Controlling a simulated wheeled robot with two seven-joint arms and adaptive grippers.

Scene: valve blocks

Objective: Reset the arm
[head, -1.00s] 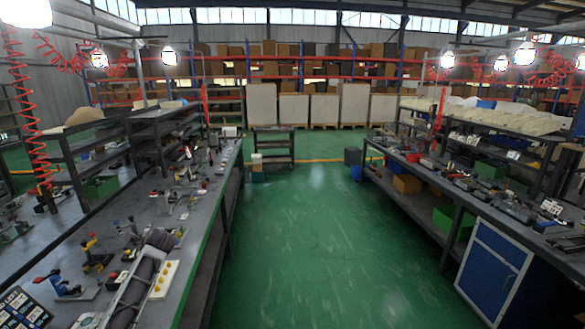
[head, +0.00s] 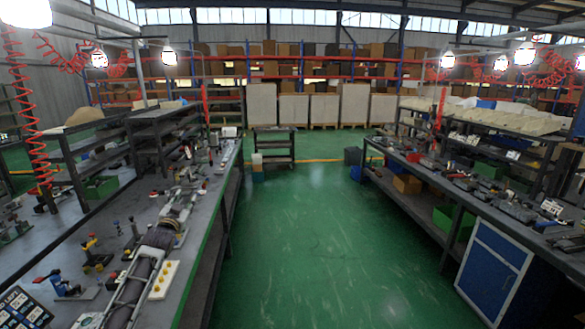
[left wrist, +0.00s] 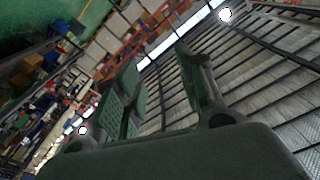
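My left arm reaches in over the left workbench (head: 205,245) in the head view, stretched forward along the bench. My left gripper (head: 188,192) is at its far end, small and hard to make out among the parts behind it. In the left wrist view the two fingers of the left gripper (left wrist: 157,58) stand apart with nothing between them. Beyond them are the roof and shelving. My right gripper is in neither view.
A white block with yellow knobs (head: 163,280) lies beside my left arm. A yellow-and-red valve part (head: 95,256) and a blue valve part (head: 66,286) stand left of it. A second bench (head: 440,178) is at right. The green floor (head: 310,240) between is clear.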

